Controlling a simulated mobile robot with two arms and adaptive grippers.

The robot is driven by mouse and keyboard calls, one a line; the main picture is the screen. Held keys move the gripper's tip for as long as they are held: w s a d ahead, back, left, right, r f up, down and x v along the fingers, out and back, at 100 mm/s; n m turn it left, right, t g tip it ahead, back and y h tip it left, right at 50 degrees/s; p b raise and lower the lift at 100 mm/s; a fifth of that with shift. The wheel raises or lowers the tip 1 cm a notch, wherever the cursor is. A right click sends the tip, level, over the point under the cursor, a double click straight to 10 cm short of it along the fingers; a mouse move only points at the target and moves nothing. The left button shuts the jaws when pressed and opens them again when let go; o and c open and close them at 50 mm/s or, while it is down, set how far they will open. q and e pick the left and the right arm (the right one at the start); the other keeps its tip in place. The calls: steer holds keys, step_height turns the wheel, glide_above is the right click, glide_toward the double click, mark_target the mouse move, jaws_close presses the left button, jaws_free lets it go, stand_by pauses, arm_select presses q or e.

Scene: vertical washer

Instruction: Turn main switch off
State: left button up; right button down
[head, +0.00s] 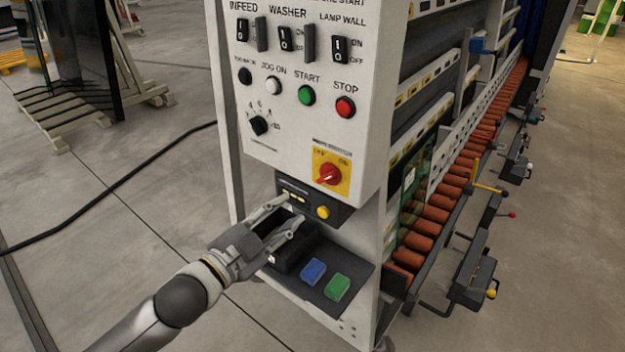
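The main switch (329,174) is a red rotary knob on a yellow plate, low on the white control panel (290,133). OFF is marked at the plate's upper left and ON at its upper right. The knob's grip looks slanted, from lower left to upper right; which mark it points to is hard to tell. My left gripper (292,208) is in front of the panel, below and left of the knob and apart from it. Its two fingers are spread with nothing between them. My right gripper is not in view.
A dark unit with a yellow button (323,212) sits below the switch. A shelf under it holds a blue block (313,271) and a green block (337,287). Start (307,95) and stop (345,107) buttons are above. Orange rollers (436,214) run to the right.

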mark_target(323, 180)
arm_select(q)
steer(key=shift+m+h, duration=0.3)
steer(key=shift+h, duration=0.1)
steer(key=x, duration=0.3)
steer(key=r+p+x, duration=0.1)
steer(key=x, duration=0.2)
steer(key=d+r+p+x, duration=0.1)
steer(key=x, duration=0.2)
steer(key=shift+s, duration=0.25)
steer(key=shift+w+d+f+p, duration=0.15)
steer(key=shift+w+d+p, duration=0.15)
steer(key=shift+w+d, duration=0.15)
steer(key=shift+c, duration=0.5)
steer(key=shift+a, duration=0.1)
jaws_close()
